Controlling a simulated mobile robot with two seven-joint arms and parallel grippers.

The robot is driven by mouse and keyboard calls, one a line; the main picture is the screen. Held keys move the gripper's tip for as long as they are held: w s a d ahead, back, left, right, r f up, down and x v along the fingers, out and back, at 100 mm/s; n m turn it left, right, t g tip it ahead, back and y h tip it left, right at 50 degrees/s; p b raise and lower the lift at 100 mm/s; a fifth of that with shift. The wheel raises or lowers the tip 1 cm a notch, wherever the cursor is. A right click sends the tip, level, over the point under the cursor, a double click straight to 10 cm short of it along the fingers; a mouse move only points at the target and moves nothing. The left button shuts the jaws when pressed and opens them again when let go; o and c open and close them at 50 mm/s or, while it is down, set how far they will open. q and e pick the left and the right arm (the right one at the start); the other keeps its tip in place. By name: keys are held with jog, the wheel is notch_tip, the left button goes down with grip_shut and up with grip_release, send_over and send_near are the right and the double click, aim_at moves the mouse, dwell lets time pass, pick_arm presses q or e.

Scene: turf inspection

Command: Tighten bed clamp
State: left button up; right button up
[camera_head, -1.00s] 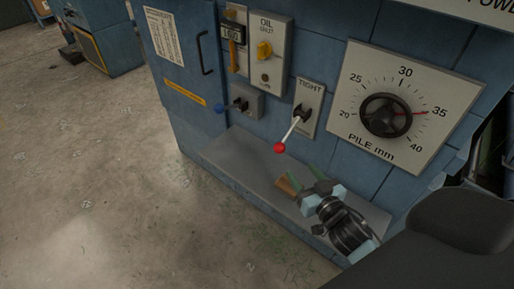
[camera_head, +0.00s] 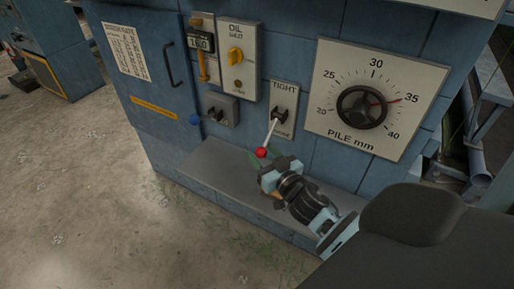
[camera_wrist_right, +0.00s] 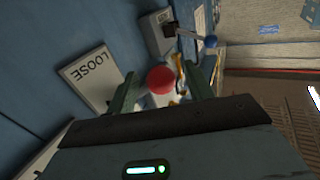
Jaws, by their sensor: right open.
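The bed clamp lever (camera_head: 271,132) has a pale rod and a red ball knob (camera_head: 261,152). It comes out of a plate marked TIGHT (camera_head: 285,92) at its top, and its knob end hangs down and to the left. My right gripper (camera_head: 264,159) is open at the knob. In the right wrist view the red knob (camera_wrist_right: 161,80) shows between the two green fingers, with gaps on both sides. That view also shows the LOOSE marking (camera_wrist_right: 88,72) on a plate at the left. My left gripper is not in view.
A blue-knobbed lever (camera_head: 196,119) sits to the left, under the oil panel (camera_head: 238,55). A pile dial (camera_head: 361,107) is to the right. A grey ledge (camera_head: 205,170) juts out below the lever. Open floor lies at the left.

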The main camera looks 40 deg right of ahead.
jog(key=shift+w+d, duration=0.1)
jog(key=shift+w, duration=1.4)
grip_shut()
